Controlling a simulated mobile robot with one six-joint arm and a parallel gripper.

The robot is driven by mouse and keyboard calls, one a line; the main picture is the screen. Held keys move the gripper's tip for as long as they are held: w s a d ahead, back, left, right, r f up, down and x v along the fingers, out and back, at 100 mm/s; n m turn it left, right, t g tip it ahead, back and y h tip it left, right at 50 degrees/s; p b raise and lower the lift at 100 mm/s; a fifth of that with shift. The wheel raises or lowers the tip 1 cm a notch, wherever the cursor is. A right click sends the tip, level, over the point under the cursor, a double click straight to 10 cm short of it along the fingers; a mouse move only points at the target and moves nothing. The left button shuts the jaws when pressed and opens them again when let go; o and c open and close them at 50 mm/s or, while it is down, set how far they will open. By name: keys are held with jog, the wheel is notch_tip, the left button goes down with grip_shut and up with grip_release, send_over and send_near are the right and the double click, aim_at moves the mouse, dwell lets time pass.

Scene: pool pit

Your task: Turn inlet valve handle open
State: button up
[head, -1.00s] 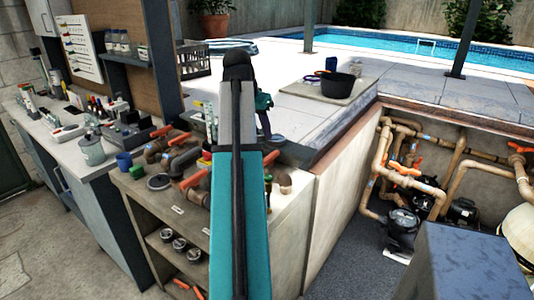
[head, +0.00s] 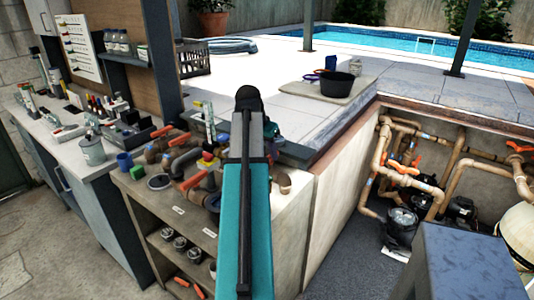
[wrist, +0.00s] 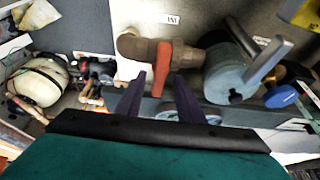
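In the wrist view, the two dark fingers of my gripper (wrist: 161,78) stand apart. An orange lever handle (wrist: 163,70) on a brown pipe fitting (wrist: 138,46) shows between them in the picture. I cannot tell how near it is in depth, and no contact is visible. In the head view, my teal arm hides the gripper. Orange handles show on pipework on the bench, one at the front (head: 193,181). Others are in the pit, on the left pipes (head: 408,168) and at the right (head: 520,147).
A grey-blue valve body (wrist: 228,72) with a grey lever stands right of the orange handle. A black bowl (head: 337,85) sits on the ledge. Pumps (head: 400,225) stand in the pit.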

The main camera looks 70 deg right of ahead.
jog(key=shift+d+f, duration=0.15)
jog(key=shift+f, duration=0.4)
grip_shut()
jog(key=shift+s+n, duration=0.1)
jog(key=shift+n, duration=0.3)
jog(key=n+t+p, duration=0.1)
jog(key=n, duration=0.2)
jog(key=shift+s+t+p, duration=0.15)
jog(key=shift+t+p, duration=0.15)
jog(key=shift+p, duration=0.05)
jog(key=n+t, duration=0.1)
jog(key=n, duration=0.1)
jog(key=n+p, duration=0.1)
jog(key=n, duration=0.2)
jog(key=shift+s+d+r+t, duration=0.1)
jog(key=shift+t, duration=0.3)
jog(key=n, duration=0.2)
jog(key=n+t+y, duration=0.1)
jog(key=n, duration=0.1)
jog(key=shift+s+d+n+y+p, duration=0.1)
jog(key=shift+d+n+y+p, duration=0.1)
jog(key=shift+n+y+p, duration=0.15)
jog(key=shift+n+t+y, duration=0.6)
jog(key=shift+n+y, duration=0.15)
jog(key=shift+n, duration=1.5)
